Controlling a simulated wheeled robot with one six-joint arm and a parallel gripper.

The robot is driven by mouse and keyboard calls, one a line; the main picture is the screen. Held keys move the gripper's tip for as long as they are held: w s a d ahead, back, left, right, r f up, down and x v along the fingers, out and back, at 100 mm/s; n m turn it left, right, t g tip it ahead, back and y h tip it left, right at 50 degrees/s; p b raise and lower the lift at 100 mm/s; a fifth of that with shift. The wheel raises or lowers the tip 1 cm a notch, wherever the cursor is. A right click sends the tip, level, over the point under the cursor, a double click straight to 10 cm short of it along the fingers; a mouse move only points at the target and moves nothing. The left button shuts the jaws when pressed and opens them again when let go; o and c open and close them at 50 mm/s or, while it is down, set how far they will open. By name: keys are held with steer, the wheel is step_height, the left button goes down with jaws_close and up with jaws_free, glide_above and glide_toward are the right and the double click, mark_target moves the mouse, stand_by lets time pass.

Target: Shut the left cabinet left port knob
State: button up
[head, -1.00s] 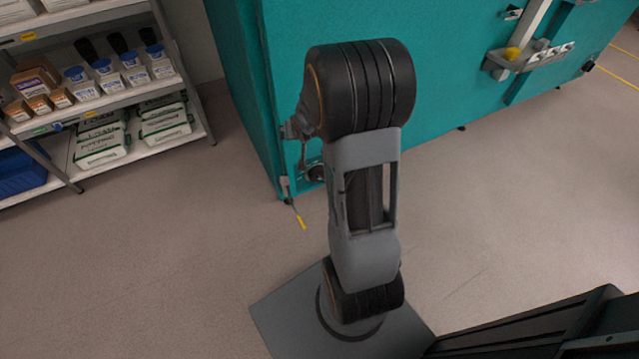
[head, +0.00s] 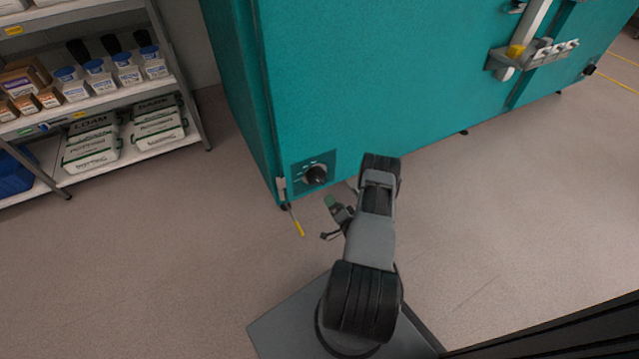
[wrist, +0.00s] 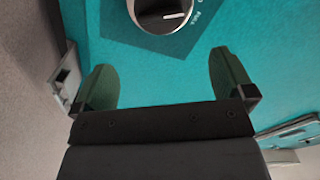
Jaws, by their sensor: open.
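The black port knob (head: 315,174) sits on a dark square plate near the lower left corner of the teal cabinet (head: 400,80). In the wrist view the knob (wrist: 162,12) shows at the top, cut by the frame edge, with a white pointer line on its face and partly readable lettering beside it. My gripper (head: 336,212) is below and slightly right of the knob in the head view. In the wrist view its two green-padded fingers (wrist: 165,85) are spread apart with nothing between them. The knob lies beyond the fingertips, apart from them.
A shelf rack (head: 190,110) with bottles and bags stands at the left. A latch with a yellow part (head: 516,51) is at the upper right. The floor in front is clear.

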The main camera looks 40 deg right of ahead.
mark_target(320, 183)
steer(key=w+b, duration=0.1)
steer(key=w, duration=0.3)
steer(key=w+d+b, duration=0.1)
steer(key=w, duration=0.3)
steer(key=w+b, duration=0.2)
steer(key=w, duration=0.3)
steer(key=shift+d, duration=0.35)
steer(key=c, duration=0.7)
steer(key=shift+o, duration=0.2)
steer(key=shift+f, duration=0.1)
steer(key=n+b, duration=0.2)
steer(key=n, duration=0.4)
steer(key=n+b, duration=0.1)
steer(key=n, duration=0.4)
steer(key=shift+n+b, duration=0.3)
steer(key=shift+b, duration=0.05)
steer(key=o, duration=0.7)
steer(key=shift+c, duration=0.2)
